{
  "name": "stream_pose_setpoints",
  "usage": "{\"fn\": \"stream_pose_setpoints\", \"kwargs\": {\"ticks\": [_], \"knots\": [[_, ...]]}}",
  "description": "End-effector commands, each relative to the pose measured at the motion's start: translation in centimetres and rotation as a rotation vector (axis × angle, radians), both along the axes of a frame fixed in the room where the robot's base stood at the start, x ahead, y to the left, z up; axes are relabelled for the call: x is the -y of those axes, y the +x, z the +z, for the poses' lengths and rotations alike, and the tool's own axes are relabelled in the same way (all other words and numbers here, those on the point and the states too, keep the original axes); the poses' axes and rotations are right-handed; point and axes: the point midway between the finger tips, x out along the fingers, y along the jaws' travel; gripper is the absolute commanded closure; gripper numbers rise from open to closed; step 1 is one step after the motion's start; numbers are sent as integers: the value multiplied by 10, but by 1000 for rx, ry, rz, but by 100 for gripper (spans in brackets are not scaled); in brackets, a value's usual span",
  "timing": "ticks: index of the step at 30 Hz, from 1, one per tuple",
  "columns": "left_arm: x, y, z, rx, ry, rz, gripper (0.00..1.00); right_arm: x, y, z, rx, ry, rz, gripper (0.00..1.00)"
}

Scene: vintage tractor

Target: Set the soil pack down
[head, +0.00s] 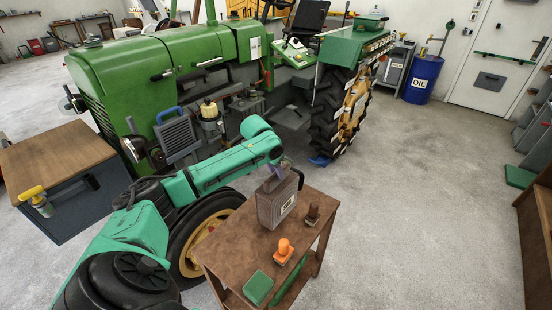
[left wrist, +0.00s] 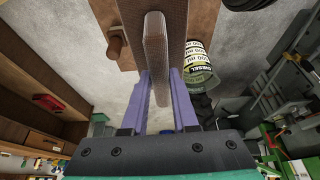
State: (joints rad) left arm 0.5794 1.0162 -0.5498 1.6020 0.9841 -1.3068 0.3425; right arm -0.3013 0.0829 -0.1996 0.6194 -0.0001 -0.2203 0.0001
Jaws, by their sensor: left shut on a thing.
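In the left wrist view the purple fingers (left wrist: 160,95) stand on both sides of the pack's narrow brown edge (left wrist: 156,50). The pack's base looks at the height of the tabletop, but I cannot tell whether it touches. My right gripper is not in view.
On the table are an orange-topped item (head: 284,248), a brown item (head: 312,214) right of the pack, and a green block (head: 258,287). The green tractor (head: 180,60) stands close behind. Open floor (head: 420,220) lies to the right.

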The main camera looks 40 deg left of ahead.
Motion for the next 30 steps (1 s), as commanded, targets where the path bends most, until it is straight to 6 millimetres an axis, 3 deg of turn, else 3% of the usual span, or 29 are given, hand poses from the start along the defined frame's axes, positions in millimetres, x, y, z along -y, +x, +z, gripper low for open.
{"fn": "stream_pose_setpoints", "kwargs": {"ticks": [6, 13, 14, 15, 16, 26, 30], "knots": [[0, 1, -31, 5, 0, 0, 100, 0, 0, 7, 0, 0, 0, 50], [0, 1, -34, 6, 1, -1, 100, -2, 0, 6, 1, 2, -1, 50], [0, -1, -37, -2, 0, -1, 61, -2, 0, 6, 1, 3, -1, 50], [0, -1, -37, -2, 0, -1, 46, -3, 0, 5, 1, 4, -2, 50], [0, -1, -37, -2, 0, -1, 43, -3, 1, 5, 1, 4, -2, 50], [0, -2, -34, -1, 0, 0, 43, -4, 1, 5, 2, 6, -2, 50], [-1, -10, -14, 0, 3, -1, 43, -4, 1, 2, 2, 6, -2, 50]]}}
